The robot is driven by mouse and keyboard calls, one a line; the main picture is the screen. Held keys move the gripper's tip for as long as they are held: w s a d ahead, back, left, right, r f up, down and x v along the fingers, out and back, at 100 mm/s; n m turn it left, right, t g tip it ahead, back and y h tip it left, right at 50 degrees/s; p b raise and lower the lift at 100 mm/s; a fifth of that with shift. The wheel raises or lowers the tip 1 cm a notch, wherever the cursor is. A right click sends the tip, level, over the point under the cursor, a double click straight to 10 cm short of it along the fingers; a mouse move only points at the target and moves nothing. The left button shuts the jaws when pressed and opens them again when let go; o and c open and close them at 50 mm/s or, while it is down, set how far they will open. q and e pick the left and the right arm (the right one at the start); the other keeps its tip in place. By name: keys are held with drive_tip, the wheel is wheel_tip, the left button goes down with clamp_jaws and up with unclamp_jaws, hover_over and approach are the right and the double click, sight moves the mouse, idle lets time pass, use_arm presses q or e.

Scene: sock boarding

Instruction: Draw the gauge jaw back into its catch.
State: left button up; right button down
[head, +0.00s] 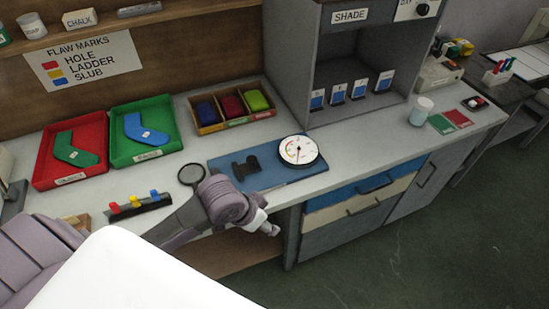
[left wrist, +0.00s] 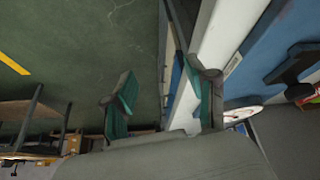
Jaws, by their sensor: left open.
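The gauge is a blue base plate (head: 228,173) on the bench with a white round dial (head: 299,151) at its right end. Its black jaws (head: 246,167) stand on the plate left of the dial; whether the movable jaw sits in its catch is too small to tell. My left gripper (head: 268,229) is past the bench's front edge, in front of the gauge and apart from it. In the left wrist view its two teal-padded fingers (left wrist: 160,88) are spread and empty. That view also shows a black jaw part (left wrist: 292,66) and the blue plate (left wrist: 262,50) at right.
A magnifier (head: 191,175) and a rack of coloured flags (head: 139,207) lie left of the gauge. Red (head: 48,163) and green (head: 152,159) sock trays and a divided wooden box (head: 266,114) stand behind. The grey shade booth (head: 292,60) rises at back right. The bench front right of the gauge is clear.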

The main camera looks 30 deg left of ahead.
use_arm(q)
drive_tip(key=w+a+r, duration=0.5)
drive_tip(key=w+r, duration=0.2)
drive_tip(key=n+y, duration=0.1)
approach(251, 158)
drive_tip(key=x, duration=0.8)
drive_tip(key=shift+f, duration=0.35)
clamp_jaws()
drive_tip(key=shift+w+d+p, duration=0.1)
drive_tip(key=shift+p, duration=0.2)
